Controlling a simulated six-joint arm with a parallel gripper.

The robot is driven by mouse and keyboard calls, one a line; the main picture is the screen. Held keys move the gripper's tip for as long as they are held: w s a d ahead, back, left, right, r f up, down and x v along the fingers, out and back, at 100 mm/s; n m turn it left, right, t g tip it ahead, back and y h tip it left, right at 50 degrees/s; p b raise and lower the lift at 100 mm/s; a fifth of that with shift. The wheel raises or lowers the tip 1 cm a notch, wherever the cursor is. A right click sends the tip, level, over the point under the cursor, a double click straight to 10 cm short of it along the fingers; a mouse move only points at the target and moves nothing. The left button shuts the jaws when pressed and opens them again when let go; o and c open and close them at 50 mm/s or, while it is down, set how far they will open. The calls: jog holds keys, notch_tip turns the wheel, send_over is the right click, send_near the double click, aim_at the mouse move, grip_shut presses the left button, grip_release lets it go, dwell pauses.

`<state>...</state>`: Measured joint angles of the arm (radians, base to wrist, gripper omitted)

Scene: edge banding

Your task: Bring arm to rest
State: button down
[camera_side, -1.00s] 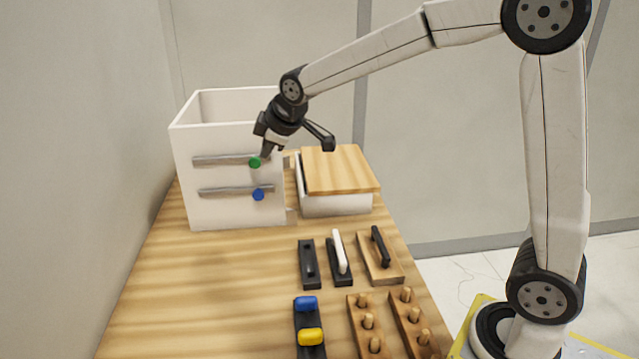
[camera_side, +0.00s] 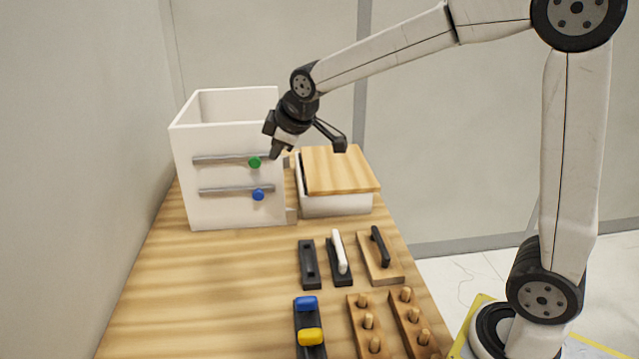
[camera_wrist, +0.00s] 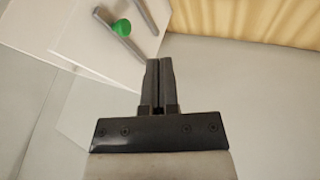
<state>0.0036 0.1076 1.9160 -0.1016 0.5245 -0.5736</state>
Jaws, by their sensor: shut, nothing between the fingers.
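My gripper (camera_side: 275,153) is shut and empty. It is in the air just right of the green knob, in front of the right edge of the white box. In the wrist view, the two dark fingers of my gripper (camera_wrist: 153,64) lie side by side, with the green knob (camera_wrist: 121,28) apart from them at upper left. In the side view, the green knob (camera_side: 254,162) is at the right end of the upper slot bar of the white box (camera_side: 215,141).
A blue knob (camera_side: 258,194) sits on the lower bar. A white bin (camera_side: 335,204) with a wooden lid (camera_side: 338,170) stands right of the box. Nearer are a white-handled tool (camera_side: 339,251), a black-handled block (camera_side: 380,246), pegged wooden racks (camera_side: 367,320) and a yellow block (camera_side: 311,337).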

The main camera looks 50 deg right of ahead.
jog(key=s+a+f+m+g, duration=0.1)
jog(key=s+f+m+g, duration=0.3)
jog(key=s+f, duration=1.2)
jog(key=s+m, duration=0.3)
jog(key=s, duration=0.1)
jog(key=shift+f+y, duration=0.3)
jog(key=shift+f, duration=0.1)
jog(key=shift+s, duration=0.1)
